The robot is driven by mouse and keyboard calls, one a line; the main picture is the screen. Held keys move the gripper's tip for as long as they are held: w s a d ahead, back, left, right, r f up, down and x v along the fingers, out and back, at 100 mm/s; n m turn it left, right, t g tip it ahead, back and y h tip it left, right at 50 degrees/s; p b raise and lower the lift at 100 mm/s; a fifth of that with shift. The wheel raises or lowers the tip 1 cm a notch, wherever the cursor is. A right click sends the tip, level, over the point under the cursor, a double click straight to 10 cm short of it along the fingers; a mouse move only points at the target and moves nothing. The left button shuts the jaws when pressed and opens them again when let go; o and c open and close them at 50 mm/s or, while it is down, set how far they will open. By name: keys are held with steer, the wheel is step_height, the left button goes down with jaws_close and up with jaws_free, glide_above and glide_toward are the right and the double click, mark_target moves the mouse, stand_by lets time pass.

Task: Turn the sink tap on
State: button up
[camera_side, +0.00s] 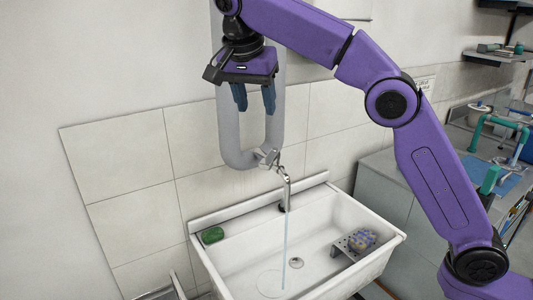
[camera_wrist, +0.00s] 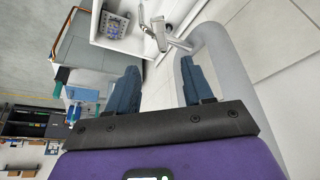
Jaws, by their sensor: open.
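The chrome sink tap (camera_side: 286,185) is on the tiled wall above the white sink (camera_side: 215,262). A thin stream of water (camera_side: 285,240) runs from its spout down into the basin.
A green soap (camera_side: 212,235) lies on the sink's left rim. A rack (camera_side: 341,246) with a sponge (camera_side: 362,239) stands in the sink's right side.

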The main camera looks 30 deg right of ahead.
mark_target(268, 160)
steer(key=x, duration=1.5)
steer(key=shift+d+f, duration=0.3)
steer(key=shift+f, duration=0.05)
jaws_close()
